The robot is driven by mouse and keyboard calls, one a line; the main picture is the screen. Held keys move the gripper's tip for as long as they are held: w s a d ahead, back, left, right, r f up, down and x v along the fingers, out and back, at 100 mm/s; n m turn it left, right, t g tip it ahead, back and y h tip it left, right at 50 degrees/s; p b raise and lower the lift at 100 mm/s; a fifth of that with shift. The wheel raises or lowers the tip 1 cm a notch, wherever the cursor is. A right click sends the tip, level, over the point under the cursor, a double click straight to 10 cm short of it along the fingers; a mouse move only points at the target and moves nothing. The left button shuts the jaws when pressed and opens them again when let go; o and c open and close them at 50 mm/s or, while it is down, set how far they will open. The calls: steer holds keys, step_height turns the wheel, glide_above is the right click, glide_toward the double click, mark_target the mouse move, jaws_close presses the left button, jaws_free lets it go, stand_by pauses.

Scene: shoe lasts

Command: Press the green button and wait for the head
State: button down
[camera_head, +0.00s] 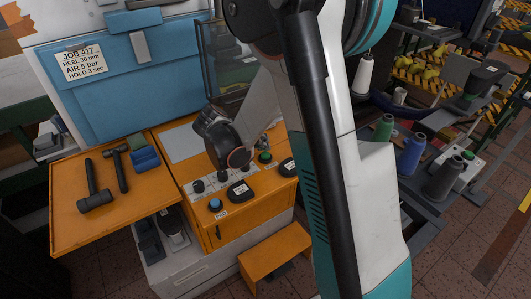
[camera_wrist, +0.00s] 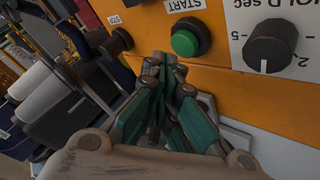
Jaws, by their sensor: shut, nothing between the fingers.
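The green button (camera_wrist: 185,43) sits in a dark ring on the orange panel, under a START label, in the wrist view. My gripper (camera_wrist: 164,60) is shut and empty. Its fingertips are just left of and below the button in that view, and the button's face is not covered. Contact with the panel cannot be judged. In the head view a small green button (camera_head: 264,157) shows on the orange machine (camera_head: 240,228), beside my arm. The machine's pressing head cannot be clearly told apart from my arm there.
A dark STOP button (camera_wrist: 119,41) is left of my fingertips, and a HOLD sec knob (camera_wrist: 270,46) is to the right. An orange side tray (camera_head: 80,232) holds hammers. A JOB 417 card (camera_head: 82,62) reads HOLD 3 sec. Thread spools (camera_head: 411,153) stand at right.

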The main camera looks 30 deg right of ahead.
mark_target(263, 153)
stand_by(0.3)
steer(key=shift+r+p, duration=1.65)
steer(key=shift+r, duration=0.85)
steer(key=shift+s+a+r, duration=0.1)
steer(key=s+a+r+n+t+y, duration=0.2)
steer(key=s+a+r+n+y, duration=0.1)
steer(key=s+a, duration=0.5)
steer(key=s+a+r+n+t+y, duration=0.3)
steer(key=s+a+r+y, duration=0.3)
steer(key=s, duration=0.7)
step_height(263, 153, up, 2)
steer(key=shift+s+a+r, duration=0.15)
steer(key=shift+s+a, duration=0.05)
steer(key=shift+a, duration=0.75)
